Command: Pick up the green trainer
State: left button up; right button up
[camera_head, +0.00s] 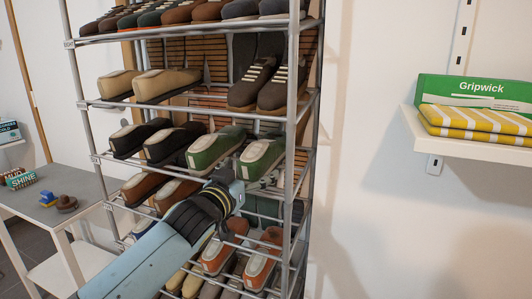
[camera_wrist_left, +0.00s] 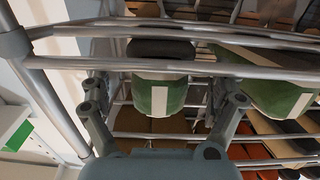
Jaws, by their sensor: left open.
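A pair of green trainers with cream tops sits on the middle shelf of the metal shoe rack in the head view: the left green trainer (camera_head: 213,148) and the right green trainer (camera_head: 262,157). My left gripper (camera_head: 232,186) is just below and in front of them, open and empty. In the left wrist view, one green trainer (camera_wrist_left: 160,96) shows between the fingers of my left gripper (camera_wrist_left: 166,108), with room on both sides. Another green trainer (camera_wrist_left: 275,92) is at the right. Shelf rails cross in front of them. My right gripper is not in view.
The rack's front post (camera_head: 294,110) stands close to the right green trainer. Black-and-brown shoes (camera_head: 160,143) sit at left on the same shelf; orange shoes (camera_head: 262,258) are below. A grey table (camera_head: 85,185) is at left, a wall shelf (camera_head: 470,146) at right.

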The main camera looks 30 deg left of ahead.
pick_arm(q)
jog(key=w, duration=0.5)
jog(key=shift+w+a+r+p, duration=0.1)
jog(key=shift+a+p, duration=0.05)
jog(key=shift+p, duration=0.15)
jog(key=c, duration=1.5)
